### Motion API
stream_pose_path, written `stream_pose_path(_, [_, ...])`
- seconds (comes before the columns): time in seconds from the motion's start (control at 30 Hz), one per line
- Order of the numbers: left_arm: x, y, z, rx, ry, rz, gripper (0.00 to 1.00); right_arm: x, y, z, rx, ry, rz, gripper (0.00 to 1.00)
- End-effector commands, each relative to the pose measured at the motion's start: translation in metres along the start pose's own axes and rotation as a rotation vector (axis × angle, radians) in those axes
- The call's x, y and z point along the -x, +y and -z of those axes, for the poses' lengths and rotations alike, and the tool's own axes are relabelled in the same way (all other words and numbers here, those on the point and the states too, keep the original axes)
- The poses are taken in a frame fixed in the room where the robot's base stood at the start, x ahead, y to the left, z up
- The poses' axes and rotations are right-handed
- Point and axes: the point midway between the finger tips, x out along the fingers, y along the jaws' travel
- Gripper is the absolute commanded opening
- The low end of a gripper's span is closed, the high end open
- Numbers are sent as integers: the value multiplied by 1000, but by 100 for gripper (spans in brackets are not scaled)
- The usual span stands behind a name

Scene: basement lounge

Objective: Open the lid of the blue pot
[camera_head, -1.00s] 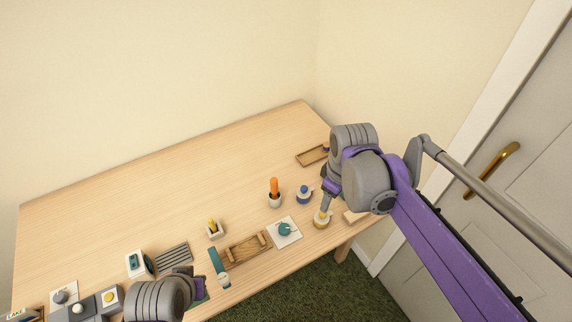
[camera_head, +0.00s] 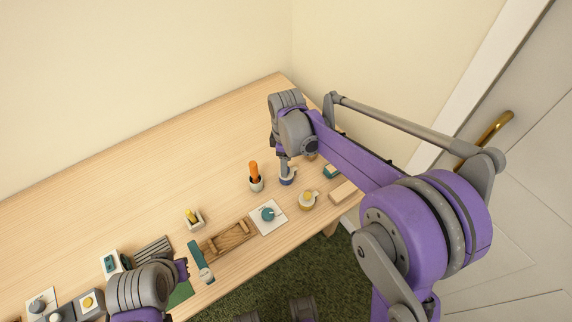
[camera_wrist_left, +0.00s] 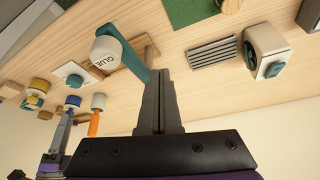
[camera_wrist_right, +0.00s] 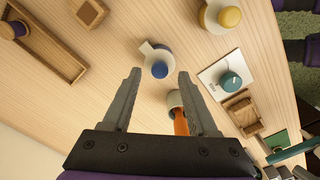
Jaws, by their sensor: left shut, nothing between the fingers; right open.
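The blue pot is a small pale pot with a blue band, a side handle and a blue-topped lid. It sits on the table, partly hidden under my right gripper in the head view (camera_head: 287,180). In the right wrist view the blue pot (camera_wrist_right: 158,66) lies ahead, between the directions of the two fingertips. Its lid looks closed. My right gripper (camera_head: 284,170) is open, pointing down just above the pot; contact cannot be told. My left gripper (camera_wrist_left: 158,78) is shut and empty, near the glue bottle (camera_wrist_left: 106,51) at the table's left part.
A cup with an orange-handled tool (camera_head: 254,178) stands just left of the pot. A yellow-topped pot (camera_head: 307,202) and a white plate with a teal knob (camera_head: 269,217) are nearer the front edge. A wooden tray (camera_wrist_right: 40,45) and small wooden block (camera_wrist_right: 90,13) lie nearby.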

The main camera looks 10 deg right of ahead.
Motion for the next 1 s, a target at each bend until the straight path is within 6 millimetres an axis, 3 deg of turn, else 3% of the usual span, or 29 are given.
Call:
stream_pose_path(0.17, [-1,0,-1,0,0,0,0,-14,0,0,0,0,0,59])
stream_pose_path(0.47, [-1,0,-1,0,0,0,0,-16,0,0,-1,0,0,59])
stream_pose_path(0.8, [-1,0,-1,0,0,0,0,-16,0,0,-1,0,0,0])
stream_pose_path(1.0, [-1,0,-1,0,0,0,0,-16,0,0,-1,0,-1,0])
